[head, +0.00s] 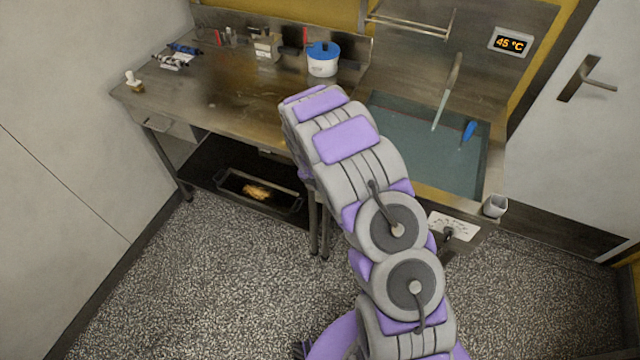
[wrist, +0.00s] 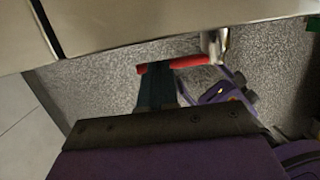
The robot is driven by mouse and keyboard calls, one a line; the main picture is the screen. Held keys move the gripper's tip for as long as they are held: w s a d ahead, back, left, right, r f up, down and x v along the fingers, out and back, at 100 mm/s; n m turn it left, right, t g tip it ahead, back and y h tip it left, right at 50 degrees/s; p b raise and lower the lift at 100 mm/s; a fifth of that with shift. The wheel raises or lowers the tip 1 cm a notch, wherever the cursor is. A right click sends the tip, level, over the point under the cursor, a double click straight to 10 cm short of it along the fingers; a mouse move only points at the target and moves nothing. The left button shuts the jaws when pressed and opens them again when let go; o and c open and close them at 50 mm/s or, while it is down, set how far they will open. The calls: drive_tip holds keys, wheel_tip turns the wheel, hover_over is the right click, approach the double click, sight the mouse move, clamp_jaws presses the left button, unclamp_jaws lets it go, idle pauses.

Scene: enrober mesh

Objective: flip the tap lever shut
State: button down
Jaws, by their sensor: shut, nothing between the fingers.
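The tap lever (wrist: 190,62) is a red bar in the wrist view, lying nearly level across the picture just below a pale metal edge. Its right end meets a shiny metal tap body (wrist: 215,44). My gripper (wrist: 158,68) is shut and empty, and its dark fingertips overlap the lever's left part. I cannot tell whether they touch it. In the head view my own arm hides my gripper, and I do not see the red lever there.
A steel bench (head: 230,105) holds a white pot with a blue lid (head: 322,60). A sink (head: 400,125) with water lies to its right, under a spout (head: 455,72). A tray (head: 228,186) sits on the lower shelf. The speckled floor (head: 220,270) in front is clear.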

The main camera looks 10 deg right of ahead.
drive_tip(key=shift+w+a+f+g+h+p, duration=0.15)
drive_tip(key=shift+f+g+h+p, duration=0.55)
drive_tip(key=shift+f+p, duration=0.5)
drive_tip(key=shift+a+f+g+h+p, duration=0.15)
drive_tip(key=shift+f+g+h+p, duration=0.35)
drive_tip(key=shift+f+h+p, duration=0.6)
drive_tip(key=shift+r, duration=0.1)
